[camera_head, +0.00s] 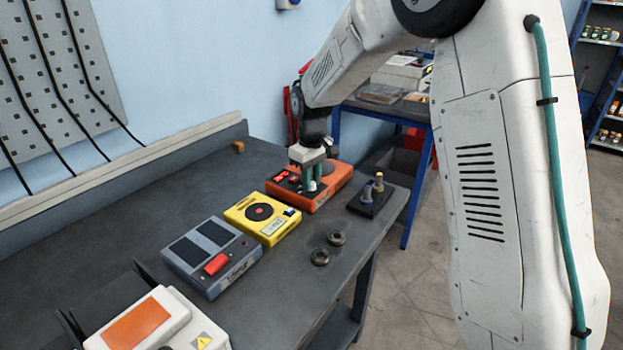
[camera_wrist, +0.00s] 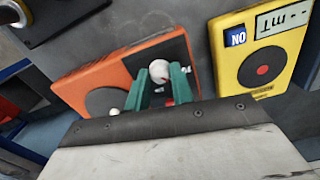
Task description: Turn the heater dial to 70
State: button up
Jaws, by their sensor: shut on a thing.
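The heater appears to be the orange box (camera_head: 337,181) near the far end of the bench; it also shows in the wrist view (camera_wrist: 76,76). A dark round plate (camera_wrist: 103,101) is on its top. A pale round dial (camera_wrist: 159,69) sits on its dark panel. My gripper (camera_head: 312,184) points down over the box, and its teal fingers (camera_wrist: 161,82) are shut on the dial from both sides. The dial's scale and pointer cannot be read, and the fingers hide part of the panel with its red display.
A yellow device (camera_head: 263,218) stands close beside the orange box, then a grey device (camera_head: 211,256) with a red switch. The back strip of the bench is mostly clear.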

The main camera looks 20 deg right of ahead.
jog(key=n, duration=0.5)
jog(key=shift+n, duration=0.7)
jog(key=o, duration=1)
jog(key=shift+r, duration=0.15)
notch_tip(320, 180, up, 8)
jog(key=shift+f, duration=0.25)
